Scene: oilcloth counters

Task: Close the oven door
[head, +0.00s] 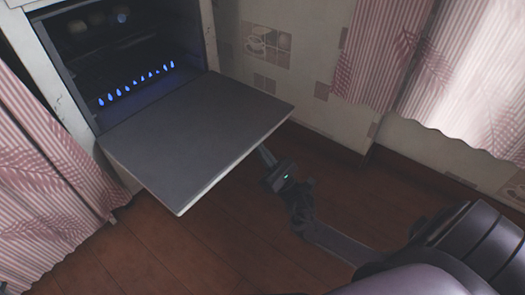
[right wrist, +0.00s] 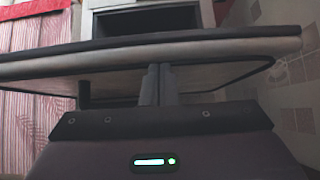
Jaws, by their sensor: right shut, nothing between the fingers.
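The oven door (head: 200,130) is a flat grey panel folded down, lying open and roughly level in front of the oven (head: 130,70). Inside the oven cavity a row of small blue flames glows. My right gripper (head: 265,155) is at the door's front edge near its right corner, with its tips partly hidden under the door. In the right wrist view the shut, empty fingers (right wrist: 157,82) point at the pale underside of the door (right wrist: 210,58); whether they touch it I cannot tell. My left gripper is not in view.
Pink striped curtains (head: 40,165) hang left of the oven, and more (head: 385,50) hang at the right. A tiled wall (head: 275,60) stands right of the oven. The wooden floor (head: 190,245) below and in front of the door is clear.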

